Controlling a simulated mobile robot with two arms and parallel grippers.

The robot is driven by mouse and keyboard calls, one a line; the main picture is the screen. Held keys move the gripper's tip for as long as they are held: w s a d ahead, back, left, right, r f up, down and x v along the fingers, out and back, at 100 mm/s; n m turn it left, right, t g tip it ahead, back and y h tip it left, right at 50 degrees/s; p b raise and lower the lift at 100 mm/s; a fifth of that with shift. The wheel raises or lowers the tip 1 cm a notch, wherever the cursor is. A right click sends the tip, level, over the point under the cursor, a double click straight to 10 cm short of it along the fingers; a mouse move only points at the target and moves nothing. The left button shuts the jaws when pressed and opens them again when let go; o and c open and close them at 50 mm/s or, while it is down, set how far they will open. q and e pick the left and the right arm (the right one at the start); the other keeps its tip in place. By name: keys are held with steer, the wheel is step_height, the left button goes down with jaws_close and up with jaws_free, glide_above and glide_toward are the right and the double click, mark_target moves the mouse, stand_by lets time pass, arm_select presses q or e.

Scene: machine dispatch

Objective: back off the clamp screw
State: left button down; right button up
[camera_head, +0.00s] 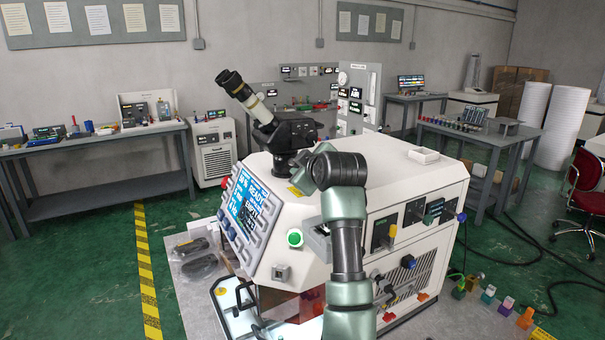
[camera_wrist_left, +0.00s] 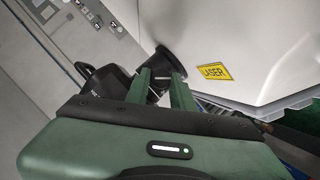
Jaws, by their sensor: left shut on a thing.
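The microscope (camera_head: 285,130) stands on top of the white laser machine (camera_head: 390,170). My left arm rises in front of the machine in the head view, and its wrist hides most of the gripper from there. In the left wrist view, my left gripper (camera_wrist_left: 160,88) has its two green fingers closed around a small dark piece, which looks like the clamp screw (camera_wrist_left: 157,90). The piece sits beside the black round collar (camera_wrist_left: 172,62) at the microscope's base. The fingers cover most of the screw, so how far it is turned cannot be seen. My right gripper is not in view.
A yellow LASER label (camera_wrist_left: 213,72) is on the white housing close to the fingers. The machine's sloped front carries a lit screen (camera_head: 250,205) and a green button (camera_head: 295,238). A small white tray (camera_head: 423,156) lies on the machine's top right.

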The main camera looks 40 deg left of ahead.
arm_select(q)
steer(key=shift+r, duration=0.1)
stand_by(0.5)
steer(key=c, duration=1.5)
jaws_free()
steer(key=o, duration=0.3)
steer(key=shift+a, duration=0.1)
steer(key=b+v, duration=0.3)
steer(key=v, duration=0.3)
steer(key=shift+s+d+b, duration=0.2)
steer(key=shift+d+b, duration=0.05)
steer(key=shift+b, duration=0.05)
steer(key=shift+s+d+r, duration=0.15)
steer(key=shift+s+d, duration=0.15)
steer(key=shift+d, duration=0.1)
